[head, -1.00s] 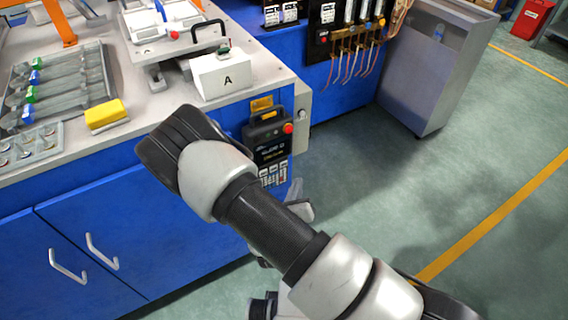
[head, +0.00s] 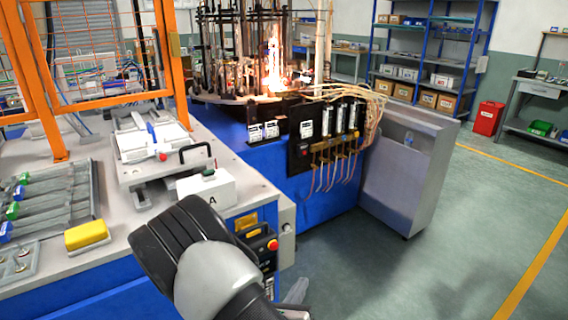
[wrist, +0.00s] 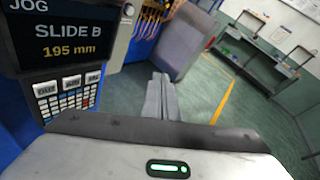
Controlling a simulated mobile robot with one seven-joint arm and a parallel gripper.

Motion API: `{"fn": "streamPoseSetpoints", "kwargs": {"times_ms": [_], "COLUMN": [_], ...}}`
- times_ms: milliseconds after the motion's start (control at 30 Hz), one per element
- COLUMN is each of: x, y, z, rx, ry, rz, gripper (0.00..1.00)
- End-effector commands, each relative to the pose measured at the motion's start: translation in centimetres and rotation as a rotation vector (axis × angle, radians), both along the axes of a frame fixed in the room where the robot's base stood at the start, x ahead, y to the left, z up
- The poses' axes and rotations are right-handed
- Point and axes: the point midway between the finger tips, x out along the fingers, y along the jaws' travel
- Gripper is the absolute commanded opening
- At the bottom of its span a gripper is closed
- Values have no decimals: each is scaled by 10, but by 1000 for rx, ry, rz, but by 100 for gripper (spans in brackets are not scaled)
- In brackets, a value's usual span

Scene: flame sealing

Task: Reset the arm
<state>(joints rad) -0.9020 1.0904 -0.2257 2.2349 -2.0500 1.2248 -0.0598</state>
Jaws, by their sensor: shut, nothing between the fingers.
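My arm (head: 215,265) rises from the lower middle of the head view, in front of the blue bench's right corner. In the wrist view my gripper (wrist: 161,80) shows with its two grey fingers together, shut and empty, over open green floor. The control pendant is close on the left in the wrist view, its screen (wrist: 68,35) reading "JOG SLIDE B 195 mm" above a keypad (wrist: 68,97). The gripper touches nothing that I can see. In the head view the fingers are mostly hidden behind my arm.
Flames (head: 272,60) burn on the machine behind. A grey cabinet (head: 410,170) stands right of it. The floor at right is clear.

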Motion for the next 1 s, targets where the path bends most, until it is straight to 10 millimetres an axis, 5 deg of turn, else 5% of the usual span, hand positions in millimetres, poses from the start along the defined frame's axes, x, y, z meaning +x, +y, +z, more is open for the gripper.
{"fn": "streamPoseSetpoints", "kwargs": {"times_ms": [33, 200, 433, 700, 1000], "x": [5, -18, -93, -177, -213], "y": [-22, -102, -171, -173, -131], "z": [32, 111, 175, 219, 266], "rx": [79, 350, 778, 1382, 1987], "ry": [-52, -201, -380, -560, -661], "rz": [-129, -575, -1130, -1655, -1921], "gripper": [0, 0, 0, 0, 0]}}
